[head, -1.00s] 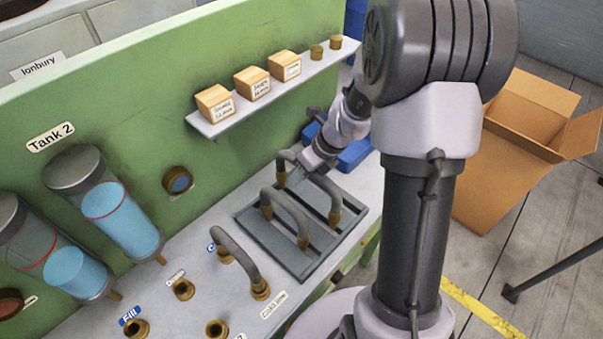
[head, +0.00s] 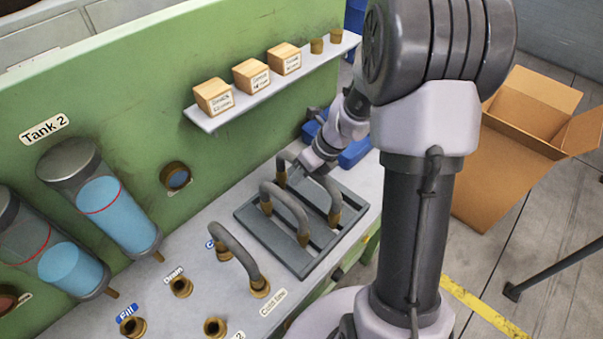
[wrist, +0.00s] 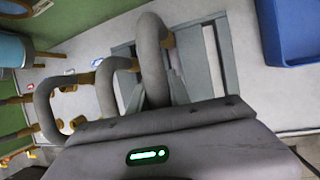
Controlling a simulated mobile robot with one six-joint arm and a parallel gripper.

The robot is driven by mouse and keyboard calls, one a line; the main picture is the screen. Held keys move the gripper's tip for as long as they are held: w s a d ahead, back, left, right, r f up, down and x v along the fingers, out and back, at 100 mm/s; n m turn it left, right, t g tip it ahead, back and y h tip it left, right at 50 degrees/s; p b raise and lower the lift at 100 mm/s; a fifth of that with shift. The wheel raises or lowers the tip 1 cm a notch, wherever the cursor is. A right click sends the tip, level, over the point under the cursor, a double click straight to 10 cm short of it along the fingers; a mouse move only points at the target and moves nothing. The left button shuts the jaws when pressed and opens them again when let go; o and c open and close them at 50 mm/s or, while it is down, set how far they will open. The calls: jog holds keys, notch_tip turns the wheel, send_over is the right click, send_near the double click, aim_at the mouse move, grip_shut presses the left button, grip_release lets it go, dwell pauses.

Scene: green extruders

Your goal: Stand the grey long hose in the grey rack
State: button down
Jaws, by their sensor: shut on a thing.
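The grey rack (head: 248,226) is a slotted frame lying on the grey bench top. My gripper (head: 297,177) is over its far part, shut on a grey hose (head: 325,187). This hose is an upright arch with brown ends, standing at the rack; I cannot tell whether both ends are seated. A second arched grey hose (head: 292,207) stands in the rack just nearer. A third grey hose (head: 232,243) arches between fittings on the bench, outside the rack.
A blue bin (head: 355,153) sits beyond the rack; it also shows in the wrist view (wrist: 290,30). Several brown ports (head: 181,287) stand on the near bench. A shelf (head: 225,119) with boxes is on the green wall. An open cardboard box (head: 500,170) is on the floor to the right.

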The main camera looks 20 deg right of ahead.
jog(key=shift+f+b, duration=0.75)
jog(key=shift+f, duration=0.2)
jog(key=c, duration=1.1)
grip_release()
jog(key=shift+r, duration=0.1)
jog(key=p+v, duration=0.5)
jog(key=v, duration=1.2)
jog(key=s+a+f+n+b, duration=0.2)
jog(key=s+a+n+b, duration=0.3)
jog(key=n, duration=0.4)
jog(key=s+a+f+n+t+h+b, duration=0.1)
jog(key=s+a+f+n+b, duration=0.2)
jog(key=n, duration=0.6)
jog(key=s+a+f+n+t+b, duration=0.1)
jog(key=s+a+f+n+b, duration=0.1)
jog(key=s+a+n+b, duration=0.5)
jog(key=shift+s+a+f+n+h+b, duration=0.1)
jog(key=shift+s+a+n+h+b, duration=0.05)
jog(key=shift+a+n+b, duration=0.45)
jog(key=shift+s+a+f+n+h+b, duration=0.15)
jog(key=shift+a+n+b, duration=0.3)
jog(key=shift+n+b, duration=0.35)
